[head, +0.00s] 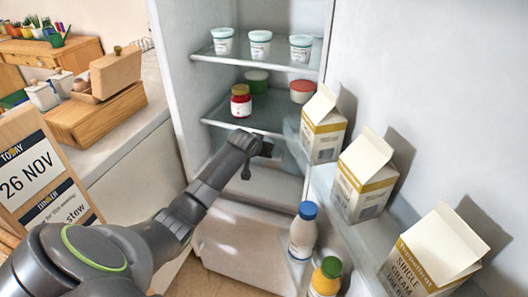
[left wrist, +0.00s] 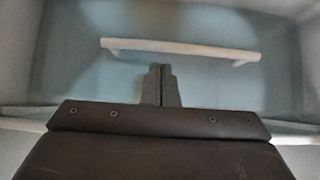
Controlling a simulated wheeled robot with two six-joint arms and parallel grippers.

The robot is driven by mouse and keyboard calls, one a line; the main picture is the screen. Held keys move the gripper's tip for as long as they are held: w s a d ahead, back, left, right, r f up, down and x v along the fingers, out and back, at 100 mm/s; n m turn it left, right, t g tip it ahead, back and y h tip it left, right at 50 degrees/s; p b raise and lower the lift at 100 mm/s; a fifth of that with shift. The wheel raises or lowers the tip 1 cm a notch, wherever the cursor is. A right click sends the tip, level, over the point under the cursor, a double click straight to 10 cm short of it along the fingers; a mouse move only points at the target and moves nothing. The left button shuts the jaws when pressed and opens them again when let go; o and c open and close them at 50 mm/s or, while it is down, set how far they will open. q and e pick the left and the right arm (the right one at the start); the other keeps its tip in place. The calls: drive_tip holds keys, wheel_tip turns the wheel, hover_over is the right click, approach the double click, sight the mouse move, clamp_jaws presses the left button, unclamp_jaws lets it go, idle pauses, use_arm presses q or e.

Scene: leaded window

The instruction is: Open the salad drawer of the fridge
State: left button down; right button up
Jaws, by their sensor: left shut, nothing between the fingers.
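The salad drawer front (left wrist: 85,75) is a pale blue-grey panel in the left wrist view. A white bar handle (left wrist: 180,47) on two short posts crosses its upper part. My left gripper (left wrist: 158,75) is shut and empty, its fingertips just below the handle in the picture. I cannot tell whether they touch the drawer or the handle. In the head view my left gripper (head: 266,150) is inside the open fridge, below the shelf, and my arm hides part of the lower compartment. My right gripper is not in view.
The open door at right holds several cartons (head: 365,175) and a blue-capped bottle (head: 303,230). A counter with a calendar board (head: 38,180) is at left.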

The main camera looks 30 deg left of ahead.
use_arm(q)
drive_tip(key=x, duration=0.2)
drive_tip(key=shift+w+f, duration=0.15)
drive_tip(key=shift+f, duration=0.05)
drive_tip(key=shift+w+f, duration=0.1)
drive_tip(key=shift+w, duration=0.05)
drive_tip(key=s+d+p, duration=0.4)
drive_tip(key=s+p, duration=1.2)
drive_tip(key=s, duration=0.2)
drive_tip(key=shift+s+d, duration=0.2)
drive_tip(key=shift+s, duration=0.1)
drive_tip(key=shift+f, duration=0.15)
